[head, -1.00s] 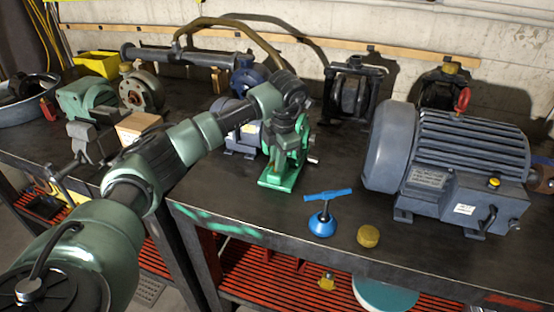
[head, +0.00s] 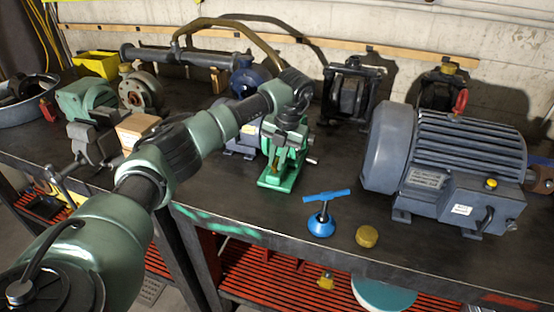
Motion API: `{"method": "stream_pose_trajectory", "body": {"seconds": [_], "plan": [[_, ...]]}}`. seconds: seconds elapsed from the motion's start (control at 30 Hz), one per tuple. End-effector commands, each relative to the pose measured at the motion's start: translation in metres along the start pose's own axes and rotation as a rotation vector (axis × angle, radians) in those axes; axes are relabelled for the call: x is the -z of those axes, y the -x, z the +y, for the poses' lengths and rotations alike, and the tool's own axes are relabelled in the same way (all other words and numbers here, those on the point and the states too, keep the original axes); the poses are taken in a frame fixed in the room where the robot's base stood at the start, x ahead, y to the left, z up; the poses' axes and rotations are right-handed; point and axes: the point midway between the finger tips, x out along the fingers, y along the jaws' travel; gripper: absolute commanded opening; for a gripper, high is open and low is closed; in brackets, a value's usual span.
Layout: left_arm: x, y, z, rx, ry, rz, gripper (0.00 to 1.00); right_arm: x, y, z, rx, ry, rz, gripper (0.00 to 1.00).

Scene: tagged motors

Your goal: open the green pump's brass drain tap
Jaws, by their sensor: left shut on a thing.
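The green pump (head: 277,181) stands upright on the dark bench top, left of the blue T-handled tool. My left gripper (head: 285,143) reaches down over the top of the pump and is shut on a part of it. The jaws and that part blend together, and my wrist covers some of the pump's top. A small silver stub (head: 312,161) sticks out at the pump's right side. My right gripper is not in view.
A blue T-handled tool (head: 321,224) and a brass cap (head: 367,236) stand near the bench's front edge. A large grey motor (head: 440,165) fills the right. A small blue-grey motor (head: 240,143) stands close behind my arm. Bare bench lies between pump and large motor.

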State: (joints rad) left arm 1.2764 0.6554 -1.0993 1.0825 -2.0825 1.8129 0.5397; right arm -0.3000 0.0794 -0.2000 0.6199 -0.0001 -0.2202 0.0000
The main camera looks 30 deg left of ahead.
Motion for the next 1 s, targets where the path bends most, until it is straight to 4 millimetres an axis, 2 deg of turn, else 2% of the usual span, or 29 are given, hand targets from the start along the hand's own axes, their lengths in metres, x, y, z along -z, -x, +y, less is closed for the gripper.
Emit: {"method": "stream_pose_trajectory", "body": {"seconds": [0.57,0.6,0.63,1.0], "plan": [[-0.0025,0.0035,0.0014,0.0,0.031,-0.004,0.0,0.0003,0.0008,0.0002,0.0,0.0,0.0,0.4],[-0.0024,0.0034,0.0014,0.0,0.031,-0.004,0.25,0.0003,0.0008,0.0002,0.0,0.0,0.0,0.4],[-0.0023,0.0034,0.0014,0.0,0.031,-0.003,0.34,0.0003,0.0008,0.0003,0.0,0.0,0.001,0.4],[-0.0013,0.0038,0.0002,0.0,0.028,0.001,0.35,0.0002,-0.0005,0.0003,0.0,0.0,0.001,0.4]]}}
